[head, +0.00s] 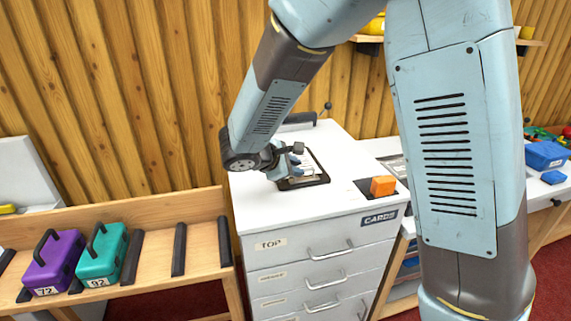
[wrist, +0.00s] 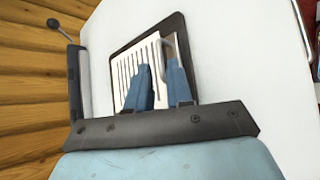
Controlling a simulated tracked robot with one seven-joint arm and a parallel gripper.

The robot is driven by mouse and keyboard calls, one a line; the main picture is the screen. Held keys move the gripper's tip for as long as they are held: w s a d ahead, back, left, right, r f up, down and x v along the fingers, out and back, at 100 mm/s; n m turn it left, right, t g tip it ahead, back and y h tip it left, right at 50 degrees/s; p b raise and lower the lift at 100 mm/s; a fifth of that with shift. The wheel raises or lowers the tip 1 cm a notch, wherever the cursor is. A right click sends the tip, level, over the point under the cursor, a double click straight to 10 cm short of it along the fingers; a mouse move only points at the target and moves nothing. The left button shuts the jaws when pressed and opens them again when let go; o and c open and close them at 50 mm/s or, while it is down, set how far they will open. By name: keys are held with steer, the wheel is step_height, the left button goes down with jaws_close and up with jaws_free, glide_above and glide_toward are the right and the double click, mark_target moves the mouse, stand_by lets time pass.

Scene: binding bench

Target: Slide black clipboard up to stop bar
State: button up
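The black clipboard (head: 305,184) lies flat on the white cabinet top with lined paper on it; it also shows in the wrist view (wrist: 188,55). The dark stop bar (head: 299,118) is at the back of the cabinet top, and appears at the left in the wrist view (wrist: 73,72). White tabletop separates bar and clipboard. My gripper (head: 297,161) is over the clipboard, its fingers pointing toward the paper. In the wrist view my gripper's two blue fingers (wrist: 160,75) stand apart with paper showing between them. Whether the fingertips touch the clipboard I cannot tell.
An orange block (head: 383,186) sits on a dark patch at the cabinet's front right. A knobbed stalk (head: 327,106) rises behind the bar. A wooden rack at left holds purple (head: 53,262) and teal (head: 103,252) cases. The cabinet top's right side is mostly clear.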

mark_target(301, 180)
steer(key=shift+x, duration=1.8)
steer(key=shift+c, duration=0.5)
jaws_close()
